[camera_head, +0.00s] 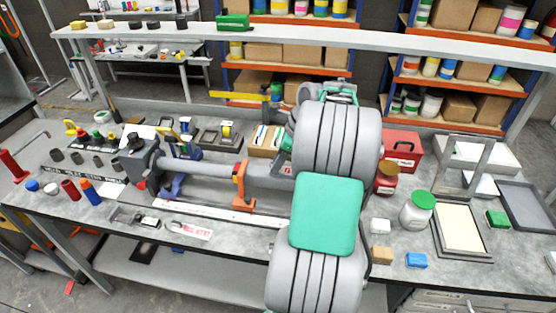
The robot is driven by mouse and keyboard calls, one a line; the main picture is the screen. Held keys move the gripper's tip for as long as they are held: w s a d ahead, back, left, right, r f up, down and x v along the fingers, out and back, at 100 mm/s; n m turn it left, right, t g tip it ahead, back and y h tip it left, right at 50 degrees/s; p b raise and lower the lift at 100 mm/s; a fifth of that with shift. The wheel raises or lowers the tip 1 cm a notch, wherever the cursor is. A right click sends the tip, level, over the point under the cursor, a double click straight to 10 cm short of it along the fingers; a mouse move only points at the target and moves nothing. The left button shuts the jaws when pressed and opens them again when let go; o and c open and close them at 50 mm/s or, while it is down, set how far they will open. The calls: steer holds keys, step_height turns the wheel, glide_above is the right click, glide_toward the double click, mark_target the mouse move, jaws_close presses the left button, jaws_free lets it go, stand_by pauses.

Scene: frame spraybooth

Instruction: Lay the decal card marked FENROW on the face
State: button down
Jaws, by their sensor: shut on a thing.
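A white card with red lettering (190,230) lies flat near the table's front edge; its lettering is too small to read surely. A grey tube (210,170) lies lengthwise above the table, between a dark grey block at its left and an orange clamp (241,186). Its right end runs behind my arm. A small patch with red marks (287,170) shows just left of my arm; I cannot tell if it is a card or part of the frame. My gripper is hidden behind my own arm, so its jaws and anything in them do not show.
A white ruler strip (225,213) lies before the tube. Right of my arm are a red box (401,150), a green-lidded jar (418,209), a cream-filled tray (460,228) and small blocks. Bottles and tubes stand at left. A white shelf rail (350,45) spans the back.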

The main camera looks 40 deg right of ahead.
steer(key=shift+f+p, duration=0.35)
steer(key=shift+f, duration=0.1)
stand_by(0.5)
steer(key=shift+f+p, duration=0.1)
steer(key=shift+p, duration=0.45)
steer(key=c, duration=0.9)
jaws_free()
steer(key=shift+c, duration=0.2)
steer(key=shift+o, duration=0.3)
steer(key=o, duration=0.4)
